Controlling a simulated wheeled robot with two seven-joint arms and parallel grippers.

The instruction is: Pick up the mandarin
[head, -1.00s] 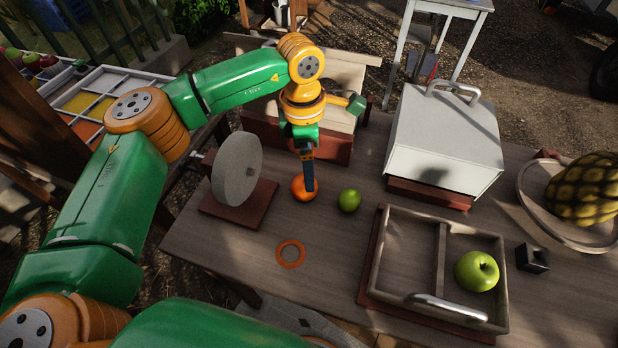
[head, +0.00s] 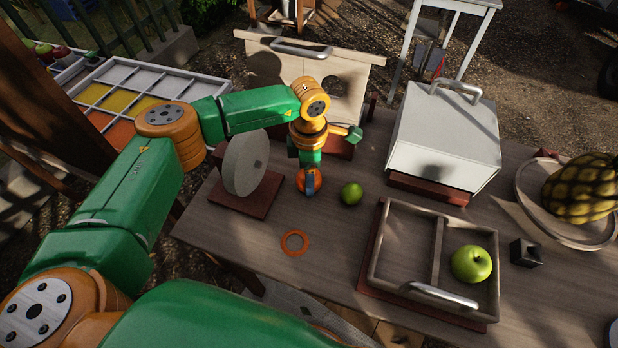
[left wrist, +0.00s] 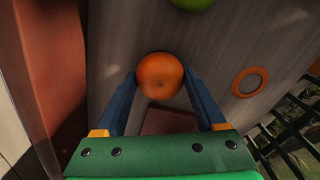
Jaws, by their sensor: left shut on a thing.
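The mandarin (head: 301,182) is a round orange fruit at the table's left part, between the grey disc and the lime. My left gripper (head: 310,184) reaches down over it from above and partly covers it in the head view. In the left wrist view the mandarin (left wrist: 160,75) sits between the two blue fingertips of my left gripper (left wrist: 160,83), one on each side, shut on it. I cannot tell whether it is clear of the tabletop. My right gripper is in neither view.
A lime (head: 352,193) lies just right of the mandarin. A grey disc on a stand (head: 245,165) stands close at left. An orange ring (head: 294,242) lies in front. A wooden tray (head: 378,250) holds a green apple (head: 471,264). A white box (head: 443,135) stands behind.

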